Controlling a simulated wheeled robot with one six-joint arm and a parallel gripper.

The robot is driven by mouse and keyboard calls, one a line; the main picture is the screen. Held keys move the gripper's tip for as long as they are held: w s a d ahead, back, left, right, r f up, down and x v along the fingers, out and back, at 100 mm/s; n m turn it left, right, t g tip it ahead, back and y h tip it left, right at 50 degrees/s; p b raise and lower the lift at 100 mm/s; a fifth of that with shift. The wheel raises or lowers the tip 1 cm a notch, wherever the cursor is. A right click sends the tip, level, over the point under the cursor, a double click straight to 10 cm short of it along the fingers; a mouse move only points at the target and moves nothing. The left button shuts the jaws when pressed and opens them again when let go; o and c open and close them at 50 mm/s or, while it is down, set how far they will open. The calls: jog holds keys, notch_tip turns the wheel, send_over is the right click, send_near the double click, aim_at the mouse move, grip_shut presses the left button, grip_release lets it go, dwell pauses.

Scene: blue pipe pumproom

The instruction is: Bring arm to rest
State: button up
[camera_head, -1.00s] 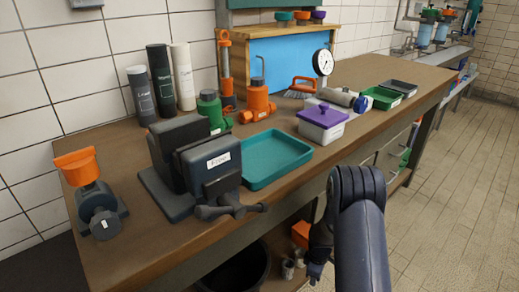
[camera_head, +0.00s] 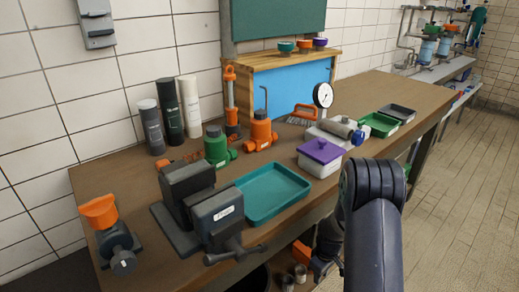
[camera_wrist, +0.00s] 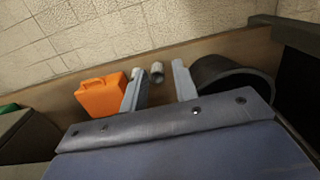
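My arm rises at the bottom right of the head view and bends down in front of the bench. My gripper (camera_wrist: 160,92) shows in the wrist view with its two grey fingers apart and nothing between them. It hangs low beside the workbench, over the lower shelf area. Beyond the fingers in the wrist view are an orange case (camera_wrist: 101,97), small metal cylinders (camera_wrist: 157,70) and a black bucket (camera_wrist: 235,80).
The workbench (camera_head: 135,185) carries a grey vise (camera_head: 215,215), a teal tray (camera_head: 250,216), a purple-lidded box (camera_head: 320,160), a pressure gauge (camera_head: 323,95) and orange and green fittings. An orange-topped valve (camera_head: 112,235) stands at the near left. The tiled floor (camera_head: 455,190) at right is clear.

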notch_tip(320, 180, up, 9)
jog(key=m+p, duration=0.2)
jog(key=p, duration=0.3)
jog(key=shift+f, duration=0.2)
jog(key=shift+d, duration=0.1)
